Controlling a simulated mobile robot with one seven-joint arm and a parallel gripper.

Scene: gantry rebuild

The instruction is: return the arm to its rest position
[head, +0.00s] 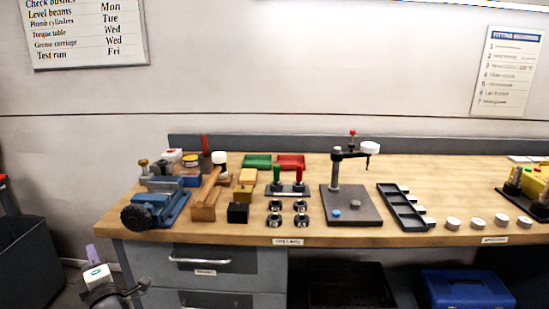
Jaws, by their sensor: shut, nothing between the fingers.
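My arm shows at the lower left in the head view, low in front of the workbench (300,240) and to the left of its drawers. The end of the arm has a grey body with a white block and a purple part. My gripper (142,287) is the small dark end, shut and empty, apart from everything on the bench. Its fingers are small, and the rest of the arm is cut off by the frame's bottom edge.
A blue vise (155,211) stands at the bench's left front edge. A dark bin (28,262) is at far left. A blue case (467,290) sits below the bench.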

